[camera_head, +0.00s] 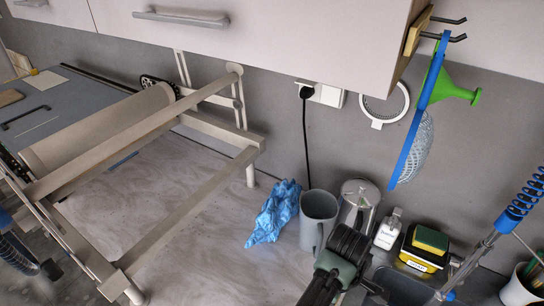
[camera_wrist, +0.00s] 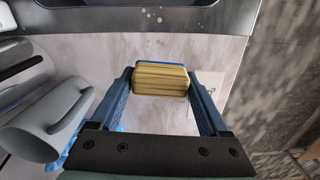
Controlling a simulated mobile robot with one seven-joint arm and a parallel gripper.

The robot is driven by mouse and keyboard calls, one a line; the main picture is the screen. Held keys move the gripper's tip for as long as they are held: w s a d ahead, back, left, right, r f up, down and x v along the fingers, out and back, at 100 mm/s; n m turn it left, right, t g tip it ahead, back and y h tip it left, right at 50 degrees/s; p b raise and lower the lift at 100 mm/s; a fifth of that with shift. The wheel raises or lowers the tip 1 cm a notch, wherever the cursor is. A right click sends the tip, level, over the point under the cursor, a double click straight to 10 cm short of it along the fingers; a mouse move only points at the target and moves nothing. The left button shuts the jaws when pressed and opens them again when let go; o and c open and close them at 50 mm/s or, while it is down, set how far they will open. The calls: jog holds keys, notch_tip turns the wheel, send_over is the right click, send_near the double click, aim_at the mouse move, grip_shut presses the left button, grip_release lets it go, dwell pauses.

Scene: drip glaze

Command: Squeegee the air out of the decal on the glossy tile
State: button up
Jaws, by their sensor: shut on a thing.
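My gripper (camera_wrist: 160,82) is shut on a ribbed yellow block with a blue edge (camera_wrist: 160,80), held between its two blue fingers in the wrist view. I cannot tell for sure whether this block is the squeegee. A pale flat square (camera_wrist: 216,82) lies on the worktop beside and partly behind the right finger; it may be the glossy tile. No decal or bubbles can be made out on it. In the head view my dark wrist (camera_head: 345,262) shows at the bottom, and the fingertips and block are hidden.
A sponge (camera_head: 431,239) sits on a holder by the sink. The marbled worktop (camera_head: 200,225) is clear on the left, below a wooden frame (camera_head: 150,140).

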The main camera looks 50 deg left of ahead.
jog(key=s+a+f+n+p, duration=0.1)
jog(key=s+a+n+p, duration=0.25)
jog(key=s, duration=0.35)
jog(key=s+a+f+n+p, duration=0.2)
jog(key=s+a+n, duration=0.1)
jog(key=s+n, duration=0.3)
jog(key=shift+m, duration=0.25)
jog(key=f+b, duration=0.4)
jog(key=s+f+b, duration=0.1)
jog(key=b, duration=0.1)
jog(key=shift+a+f, duration=0.1)
jog(key=shift+f, duration=0.3)
jog(key=a, duration=0.2)
jog(key=s+a, duration=0.1)
jog(key=a, duration=0.1)
jog(key=shift+r+b, duration=0.2)
jog(key=shift+b, duration=0.1)
jog(key=shift+s+a, duration=0.15)
jog(key=shift+a, duration=0.55)
jog(key=shift+f+b, duration=0.55)
jog(key=shift+f, duration=0.35)
jog(key=shift+d+p, duration=0.15)
jog(key=shift+p, duration=0.15)
